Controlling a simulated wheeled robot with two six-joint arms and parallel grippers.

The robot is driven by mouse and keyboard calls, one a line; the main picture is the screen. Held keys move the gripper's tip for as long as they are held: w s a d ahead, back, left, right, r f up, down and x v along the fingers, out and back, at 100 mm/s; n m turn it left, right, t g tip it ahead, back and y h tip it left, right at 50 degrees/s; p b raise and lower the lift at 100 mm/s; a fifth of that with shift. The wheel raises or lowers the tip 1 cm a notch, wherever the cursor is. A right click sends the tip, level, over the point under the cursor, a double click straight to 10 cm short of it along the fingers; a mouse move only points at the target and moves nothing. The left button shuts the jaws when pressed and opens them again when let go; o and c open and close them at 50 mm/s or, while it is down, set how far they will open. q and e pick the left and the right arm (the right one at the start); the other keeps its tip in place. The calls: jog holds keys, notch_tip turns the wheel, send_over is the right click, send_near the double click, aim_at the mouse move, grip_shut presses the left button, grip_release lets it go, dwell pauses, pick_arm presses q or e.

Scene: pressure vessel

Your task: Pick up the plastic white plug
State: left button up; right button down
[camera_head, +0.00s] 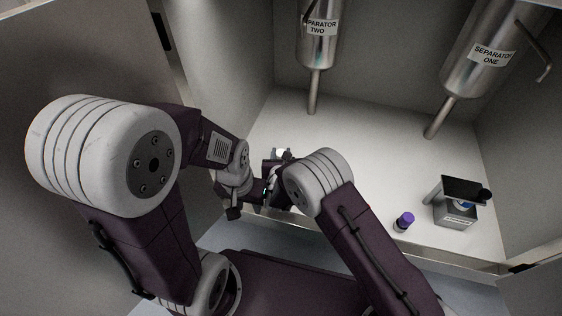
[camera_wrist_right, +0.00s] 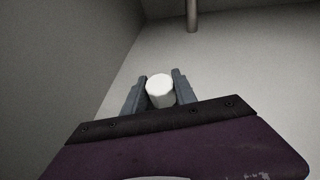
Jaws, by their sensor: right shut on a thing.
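The white plug (camera_wrist_right: 160,91) is a short white cylinder with a flat top. In the right wrist view it stands between the two grey fingers of my right gripper (camera_wrist_right: 159,86), which is shut on it. In the head view my right gripper (camera_head: 281,153) is at the left part of the white cabinet floor, partly behind my own right arm, and only a small bit of the plug shows there. My left gripper (camera_head: 234,212) is lower and to the left, by the cabinet's front edge. Its fingers are too small and dark to tell whether they are open.
A purple-capped vial (camera_head: 404,221) stands near the front right of the cabinet floor (camera_head: 370,150). A dark-topped grey device (camera_head: 457,203) stands to its right. Separator Two (camera_head: 320,35) and Separator One (camera_head: 484,50) hang at the back with pipes reaching the floor. The middle floor is clear.

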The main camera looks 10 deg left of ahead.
jog(key=shift+r, duration=0.1)
jog(key=r+p, duration=0.4)
jog(key=r, duration=0.1)
jog(key=shift+d+r+p, duration=0.1)
jog(key=shift+d+p, duration=0.1)
jog(key=shift+p, duration=0.1)
jog(key=w+d+r+p, duration=0.1)
jog(key=d+r+p, duration=0.4)
jog(key=d, duration=0.6)
jog(key=shift+w+r, duration=0.3)
jog(key=shift+r, duration=0.05)
